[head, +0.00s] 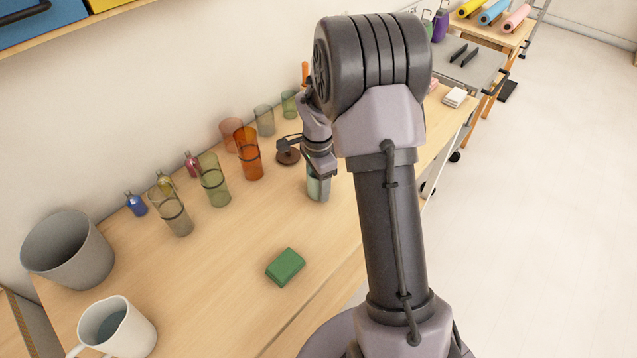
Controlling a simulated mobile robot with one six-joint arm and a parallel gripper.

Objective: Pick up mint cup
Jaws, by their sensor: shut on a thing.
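The mint cup (318,190) is a small pale green cup, upright at the right part of the wooden table, partly hidden by my gripper and arm. My gripper (320,174) points down over it and is shut on its upper part. The fingertips are small in this view and partly covered. I cannot tell whether the cup's base touches the table.
Behind and left of the cup stand an orange glass (247,153), a green glass (213,180) and a grey glass (174,213). A green block (285,267) lies in front. A grey bucket (67,250) and white jug (117,328) stand at left. The wooden table (240,235) is clear around the block.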

